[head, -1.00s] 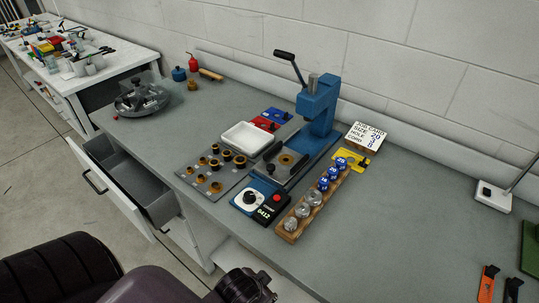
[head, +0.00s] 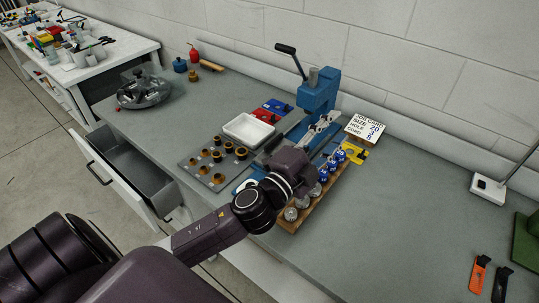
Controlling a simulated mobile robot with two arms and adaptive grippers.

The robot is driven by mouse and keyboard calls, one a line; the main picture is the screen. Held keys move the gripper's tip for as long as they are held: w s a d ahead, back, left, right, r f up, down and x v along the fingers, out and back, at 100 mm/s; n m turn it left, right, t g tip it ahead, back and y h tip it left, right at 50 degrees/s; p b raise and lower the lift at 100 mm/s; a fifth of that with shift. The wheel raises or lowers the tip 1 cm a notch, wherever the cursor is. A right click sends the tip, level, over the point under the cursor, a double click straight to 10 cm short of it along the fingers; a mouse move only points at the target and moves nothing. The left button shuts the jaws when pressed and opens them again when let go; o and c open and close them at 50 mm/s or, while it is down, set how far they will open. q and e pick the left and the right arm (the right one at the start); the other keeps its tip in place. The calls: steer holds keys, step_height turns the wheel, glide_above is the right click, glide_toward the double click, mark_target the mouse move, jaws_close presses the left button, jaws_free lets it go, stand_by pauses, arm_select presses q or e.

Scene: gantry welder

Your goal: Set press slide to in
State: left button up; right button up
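The blue press (head: 318,92) with its black-handled lever stands on the grey workbench. My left arm reaches in from the lower left. My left gripper (head: 322,132) is in front of the press, its pale fingers close to the press's lower part. The press slide and its round die are hidden behind my gripper and wrist, so I cannot tell the slide's position or whether the gripper touches it. The finger gap is too small to make out. My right gripper is not in view.
A wooden rack (head: 290,224) with blue-topped and clear pieces stands right beside my wrist. A grey plate (head: 193,178) of brass dies and a white tray (head: 249,130) lie to the left. An open drawer (head: 140,170) sticks out at the front. The right bench is mostly clear.

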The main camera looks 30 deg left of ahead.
arm_select(q)
steer(key=d+r+m+g+h, duration=0.2)
steer(key=d+r+m+h, duration=0.2)
steer(key=d+m+h, duration=0.55)
step_height(320, 180, down, 7)
steer(key=m+g, duration=0.8)
steer(key=m, duration=0.4)
steer(key=a+f+m+g+y, duration=0.15)
steer(key=a+f+y, duration=0.25)
steer(key=a, duration=0.6)
steer(key=a+f+g+y, duration=0.2)
steer(key=a+f+y, duration=0.15)
steer(key=a, duration=0.65)
steer(key=a+f+m+g+y, duration=0.15)
steer(key=a+f+y, duration=0.25)
steer(key=a, duration=0.6)
steer(key=p+x, duration=0.2)
steer(key=x, duration=0.3)
steer(key=shift+w+d+f, duration=0.15)
steer(key=shift+f, duration=0.15)
steer(key=shift+w+d+f, duration=0.1)
steer(key=shift+w+f, duration=0.1)
steer(key=shift+f, duration=0.35)
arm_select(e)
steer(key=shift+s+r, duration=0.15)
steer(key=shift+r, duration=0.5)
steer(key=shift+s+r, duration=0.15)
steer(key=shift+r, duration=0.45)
